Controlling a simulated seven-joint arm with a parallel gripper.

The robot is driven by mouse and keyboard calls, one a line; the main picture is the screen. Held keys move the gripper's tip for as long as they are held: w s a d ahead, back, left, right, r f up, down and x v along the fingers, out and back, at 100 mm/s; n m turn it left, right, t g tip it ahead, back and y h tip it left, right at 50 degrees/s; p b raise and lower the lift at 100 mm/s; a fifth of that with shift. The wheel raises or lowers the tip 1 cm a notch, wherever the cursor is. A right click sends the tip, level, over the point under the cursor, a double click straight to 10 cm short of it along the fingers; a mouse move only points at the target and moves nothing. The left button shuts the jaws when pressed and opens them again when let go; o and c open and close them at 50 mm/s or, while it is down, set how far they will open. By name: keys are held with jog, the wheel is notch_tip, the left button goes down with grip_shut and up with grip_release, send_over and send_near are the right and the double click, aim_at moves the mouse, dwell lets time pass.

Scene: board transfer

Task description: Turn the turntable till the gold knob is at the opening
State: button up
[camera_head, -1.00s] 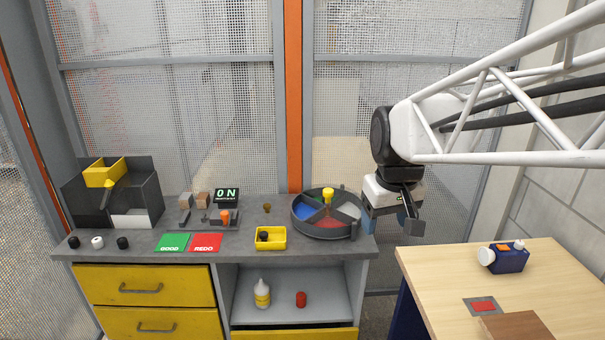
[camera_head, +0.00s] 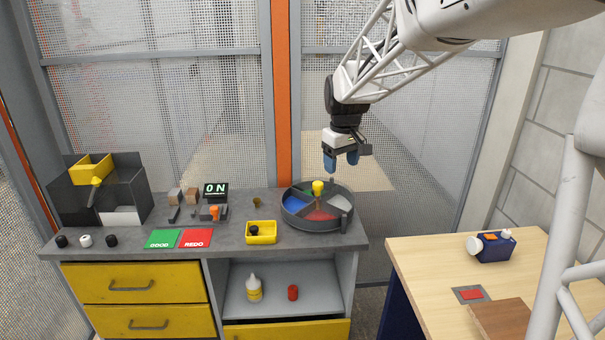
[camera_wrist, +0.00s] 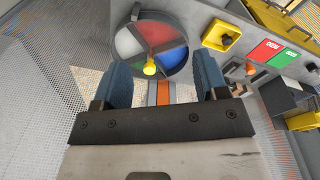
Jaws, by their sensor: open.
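The round grey turntable (camera_head: 289,214) sits at the bench's right end, with blue, red, green and pale sections. A grey post (camera_head: 344,221) stands at the front right rim; I cannot make out the opening. My gripper (camera_head: 341,165) is open and empty, pointing down, above and slightly right of the knob, touching nothing.
A yellow tray (camera_head: 261,239) with a black knob stands just left of the turntable. A mesh fence is behind. A wooden table (camera_head: 420,270) stands at right.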

jog(key=w+a+f+n, duration=0.15)
jog(key=w+f, duration=0.35)
jog(key=w, duration=0.7)
jog(key=n+g, duration=0.1)
jog(key=n, duration=0.1)
send_over(318, 183)
notch_tip(318, 183, down, 6)
jog(key=shift+f, duration=0.15)
jog(key=shift+f, duration=0.1)
jog(key=shift+f, duration=3.8)
grip_shut()
